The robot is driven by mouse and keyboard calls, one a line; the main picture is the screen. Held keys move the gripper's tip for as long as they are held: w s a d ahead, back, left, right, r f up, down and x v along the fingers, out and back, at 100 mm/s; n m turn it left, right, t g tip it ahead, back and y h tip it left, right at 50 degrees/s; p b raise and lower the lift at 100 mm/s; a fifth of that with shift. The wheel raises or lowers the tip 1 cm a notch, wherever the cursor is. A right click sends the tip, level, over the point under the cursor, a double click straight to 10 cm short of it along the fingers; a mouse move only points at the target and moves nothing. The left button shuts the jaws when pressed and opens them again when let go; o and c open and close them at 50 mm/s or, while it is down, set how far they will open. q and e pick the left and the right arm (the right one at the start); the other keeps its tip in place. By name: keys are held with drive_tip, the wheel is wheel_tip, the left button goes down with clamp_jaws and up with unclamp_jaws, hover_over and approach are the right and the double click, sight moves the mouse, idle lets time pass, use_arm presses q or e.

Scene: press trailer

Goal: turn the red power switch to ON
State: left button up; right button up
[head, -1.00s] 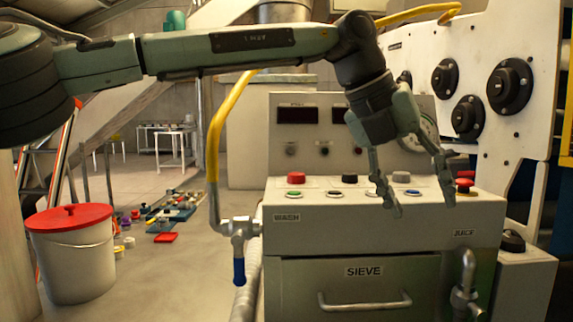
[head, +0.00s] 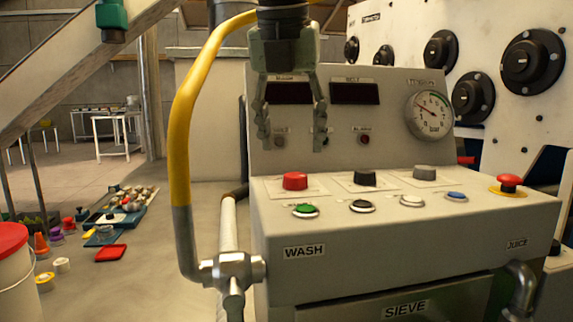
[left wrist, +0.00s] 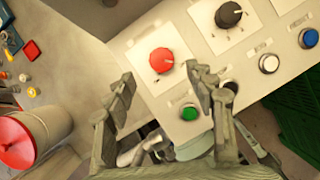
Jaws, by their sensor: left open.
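The red power switch (head: 295,181) is a round red knob on a white plate on the top of the grey control panel, left of a black knob (head: 364,178) and a grey knob (head: 424,172). It also shows in the left wrist view (left wrist: 161,60), beyond my fingertips, with a small pale line on its cap. Its plate lettering is too small to read. My left gripper (head: 292,140) is open and empty, pointing down above the switch and apart from it. Its two fingers also show in the left wrist view (left wrist: 163,90). My right gripper is not in view.
A green button (head: 306,210) sits just in front of the switch, with black, white and blue buttons to its right. A red mushroom button (head: 509,182) is at the panel's right. A yellow pipe (head: 185,130) rises at the left. A gauge (head: 429,114) stands behind.

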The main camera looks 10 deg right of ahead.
sight(295, 175)
use_arm(q)
drive_tip(key=x, duration=0.5)
drive_tip(key=shift+f, duration=0.15)
drive_tip(key=shift+w+d+f, duration=0.1)
drive_tip(key=shift+w+f, duration=0.05)
drive_tip(key=shift+f, duration=0.35)
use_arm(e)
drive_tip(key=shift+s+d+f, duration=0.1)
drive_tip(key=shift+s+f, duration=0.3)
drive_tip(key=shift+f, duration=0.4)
use_arm(q)
drive_tip(key=c, duration=1.1)
drive_tip(key=shift+c, duration=0.2)
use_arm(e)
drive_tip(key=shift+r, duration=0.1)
